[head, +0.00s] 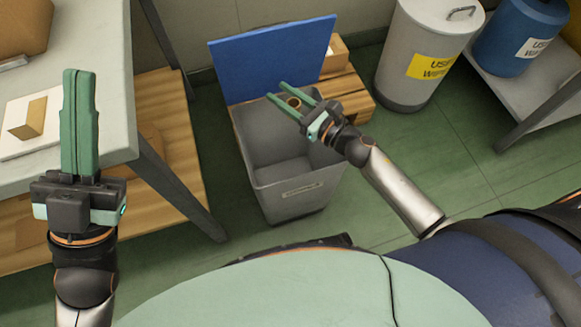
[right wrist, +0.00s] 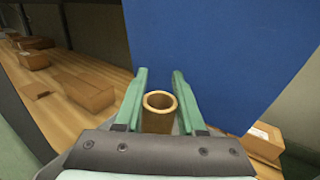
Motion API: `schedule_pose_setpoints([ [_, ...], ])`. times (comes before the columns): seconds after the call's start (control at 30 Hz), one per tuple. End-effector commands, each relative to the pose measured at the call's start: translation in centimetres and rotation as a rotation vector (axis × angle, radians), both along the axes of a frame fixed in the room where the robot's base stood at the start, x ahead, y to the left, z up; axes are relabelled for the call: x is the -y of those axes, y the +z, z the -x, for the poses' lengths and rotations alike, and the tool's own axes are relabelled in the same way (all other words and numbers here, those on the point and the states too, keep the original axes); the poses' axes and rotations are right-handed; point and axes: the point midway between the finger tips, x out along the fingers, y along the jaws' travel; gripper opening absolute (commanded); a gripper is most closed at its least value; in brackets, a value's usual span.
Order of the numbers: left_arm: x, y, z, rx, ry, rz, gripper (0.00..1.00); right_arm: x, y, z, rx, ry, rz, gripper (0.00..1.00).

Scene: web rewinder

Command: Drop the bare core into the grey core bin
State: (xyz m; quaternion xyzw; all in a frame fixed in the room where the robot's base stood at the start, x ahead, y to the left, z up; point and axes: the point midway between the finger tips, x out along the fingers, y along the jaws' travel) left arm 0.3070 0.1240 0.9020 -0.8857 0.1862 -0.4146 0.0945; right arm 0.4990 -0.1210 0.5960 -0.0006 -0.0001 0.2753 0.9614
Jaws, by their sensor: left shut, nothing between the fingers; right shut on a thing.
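The bare core (head: 294,102) is a short tan tube with an open end. It also shows in the right wrist view (right wrist: 158,101), upright between the fingers. My right gripper (head: 276,90) is shut on it and holds it over the back part of the grey core bin (head: 292,198) as seen from the head. The bin is open-topped, has a small label on its front and looks empty inside where visible. My left gripper (head: 79,73) is shut and empty, pointing up in front of the table at the left.
A blue panel (head: 270,58) stands behind the bin, with a wooden pallet (head: 347,92) and cardboard box beside it. A grey waste drum (head: 425,45) and a blue drum (head: 518,38) stand to the right. A grey table (head: 98,120) is at left. Green floor is clear right of the bin.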

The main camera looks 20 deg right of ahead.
Motion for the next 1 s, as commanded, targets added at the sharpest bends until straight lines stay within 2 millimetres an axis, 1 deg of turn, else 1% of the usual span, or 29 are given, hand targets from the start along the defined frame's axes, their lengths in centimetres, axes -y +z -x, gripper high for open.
schedule_pose_setpoints([
  [0.3,0.2,-3.4,-0.2,-0.027,-0.029,0.018,0.00,0.0,-3.8,0.0,-0.001,0.000,-0.002,0.00],
  [0.43,0.4,-4.7,-0.2,-0.034,-0.030,0.014,0.00,0.0,-5.1,0.0,-0.001,-0.001,-0.002,0.00],
  [0.57,0.5,-5.1,-0.2,-0.035,-0.026,0.006,0.00,0.0,-5.6,0.0,-0.001,-0.001,-0.002,0.00],
  [0.8,0.5,-5.0,-0.3,-0.034,-0.026,0.004,0.00,0.0,-5.5,0.0,-0.001,-0.001,-0.001,0.00],
  [0.83,0.5,-5.0,-0.3,-0.034,-0.026,0.004,0.00,0.0,-5.5,0.0,-0.001,-0.001,-0.001,0.41],
  [1.0,0.5,-5.0,-0.3,-0.035,-0.026,0.004,0.00,0.0,-5.5,0.0,-0.001,-0.001,-0.001,0.60],
])
